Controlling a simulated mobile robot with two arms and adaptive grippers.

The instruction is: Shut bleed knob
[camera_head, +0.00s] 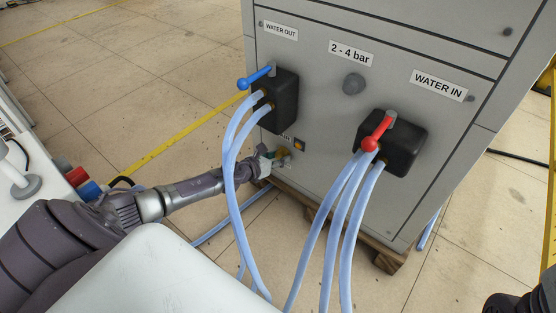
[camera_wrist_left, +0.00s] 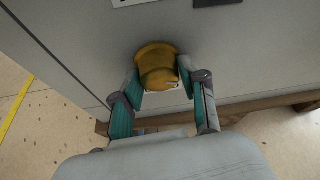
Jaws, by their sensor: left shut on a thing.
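The bleed knob is a yellow-brown round knob (camera_wrist_left: 157,66) low on the front of the grey cabinet. In the head view the knob (camera_head: 284,159) shows small, partly hidden by my left gripper (camera_head: 273,160). In the left wrist view my left gripper (camera_wrist_left: 162,92) has one teal-padded finger on each side of the knob and is shut on it. The turn position of the knob cannot be told.
The grey cabinet (camera_head: 318,100) carries a blue-handled valve (camera_head: 257,77) at WATER OUT and a red-handled valve (camera_head: 377,131) at WATER IN. Pale blue hoses (camera_head: 231,185) hang in front, close to my left arm. A wooden pallet (camera_head: 388,262) lies under the cabinet.

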